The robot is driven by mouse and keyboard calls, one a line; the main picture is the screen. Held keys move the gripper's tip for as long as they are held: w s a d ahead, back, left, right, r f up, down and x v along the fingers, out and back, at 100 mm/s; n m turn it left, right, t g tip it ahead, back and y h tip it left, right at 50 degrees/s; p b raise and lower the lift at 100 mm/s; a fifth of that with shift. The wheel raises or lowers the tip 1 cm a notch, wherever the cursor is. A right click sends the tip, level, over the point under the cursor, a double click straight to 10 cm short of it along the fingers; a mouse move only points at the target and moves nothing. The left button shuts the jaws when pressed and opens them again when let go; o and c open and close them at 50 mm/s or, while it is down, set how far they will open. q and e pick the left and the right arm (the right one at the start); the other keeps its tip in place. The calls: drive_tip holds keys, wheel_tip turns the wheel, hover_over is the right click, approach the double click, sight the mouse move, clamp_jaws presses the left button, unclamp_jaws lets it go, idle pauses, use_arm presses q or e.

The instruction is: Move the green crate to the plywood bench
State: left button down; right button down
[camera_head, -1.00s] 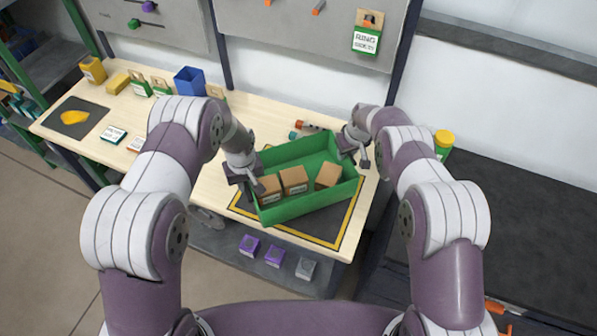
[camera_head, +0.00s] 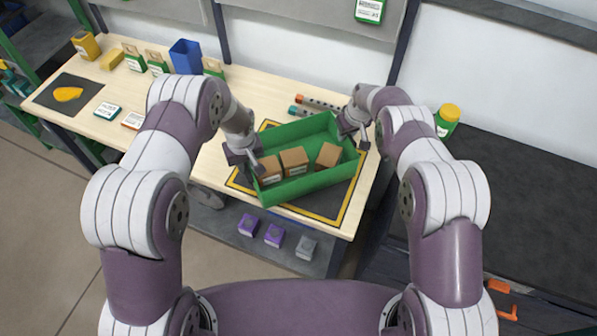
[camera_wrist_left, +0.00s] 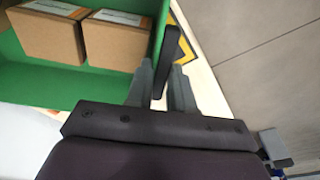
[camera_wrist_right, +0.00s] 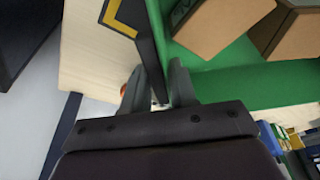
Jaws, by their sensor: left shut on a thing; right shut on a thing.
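The green crate (camera_head: 310,186) is at the front of the light wood bench (camera_head: 222,161), over a dark mat with a yellow border (camera_head: 332,207). It holds three brown boxes, one of them the right box (camera_head: 328,155). I cannot tell whether its base touches the mat. My left gripper (camera_head: 256,166) is shut on the crate's left end; its fingers (camera_wrist_left: 166,80) show beside the green wall.
Tubes (camera_head: 315,104) lie behind the crate. A blue bin (camera_head: 187,57) stands at the back left. Small purple and grey blocks (camera_head: 273,235) sit on a lower shelf.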

use_arm(q)
drive_tip(key=c, duration=1.3)
unclamp_jaws()
drive_tip(key=shift+f, duration=0.45)
drive_tip(key=shift+c, duration=0.2)
use_arm(e)
drive_tip(key=c, duration=1.3)
unclamp_jaws()
drive_tip(key=shift+f, duration=0.45)
use_arm(q)
drive_tip(key=o, duration=0.4)
drive_tip(key=shift+r, duration=0.1)
drive_tip(key=shift+c, duration=0.2)
use_arm(e)
drive_tip(key=o, duration=0.4)
drive_tip(key=shift+r, duration=0.1)
drive_tip(key=shift+s, duration=0.1)
drive_tip(key=shift+r, duration=0.25)
use_arm(q)
wheel_tip(320, 180, up, 12)
drive_tip(key=s, duration=0.1)
drive_tip(key=shift+s+d, duration=0.15)
drive_tip(key=shift+d, duration=0.15)
use_arm(e)
drive_tip(key=v, duration=1.1)
drive_tip(key=shift+r, duration=0.3)
